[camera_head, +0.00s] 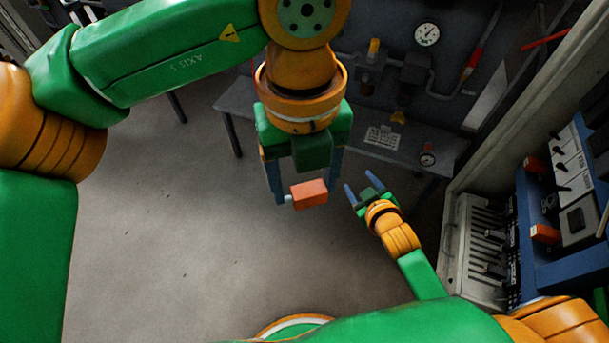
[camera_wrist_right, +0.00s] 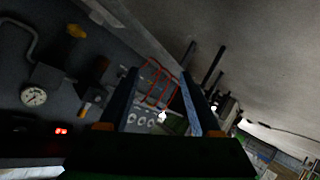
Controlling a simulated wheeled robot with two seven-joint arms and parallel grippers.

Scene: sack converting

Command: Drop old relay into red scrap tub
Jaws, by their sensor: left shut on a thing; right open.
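My left gripper (camera_head: 307,190) hangs in the middle of the head view, its two fingers on either side of an orange-red block with a pale end, which looks like the relay (camera_head: 311,193). It is shut on this block and holds it up above the floor. My right gripper (camera_head: 359,180) is lower right of it, open and empty, apart from the block. Its spread fingers also show in the right wrist view (camera_wrist_right: 158,78). I cannot make out a red scrap tub in either view.
A grey bench (camera_head: 352,142) with a keypad-like plate stands behind, below a wall gauge (camera_head: 426,34). At the right is an open cabinet with a blue frame (camera_head: 555,262) and orange-red blocks (camera_head: 545,234). The floor (camera_head: 170,220) at left is clear. Thin red loops (camera_wrist_right: 153,92) show in the wrist view.

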